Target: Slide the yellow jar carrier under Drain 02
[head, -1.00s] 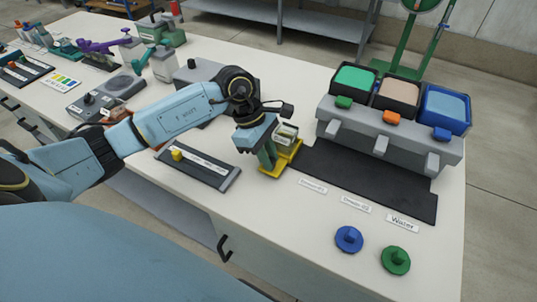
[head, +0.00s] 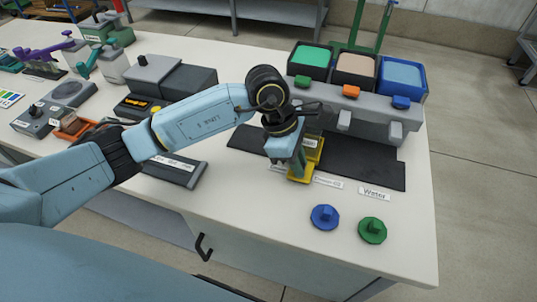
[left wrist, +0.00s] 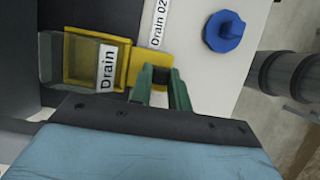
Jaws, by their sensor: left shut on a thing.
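The yellow jar carrier (head: 313,142) stands on the front part of the dark mat, just left of the Drain 02 label (head: 327,181). In the left wrist view the carrier (left wrist: 95,62) holds a clear jar (left wrist: 60,68) labelled "Drain". My left gripper (head: 299,168) is shut on the carrier's front end; its green fingers (left wrist: 163,88) also show in the left wrist view. The middle grey spout (head: 344,121) is behind and right of the carrier. The left spout is hidden by my wrist. My right gripper is out of view.
A grey stand (head: 375,108) carries green, beige and blue bins at the back. Dark mat (head: 375,168) is clear to the right. A Water label (head: 374,193), blue knob (head: 325,217) and green knob (head: 372,230) lie near the front. A dark tray (head: 175,168) is left.

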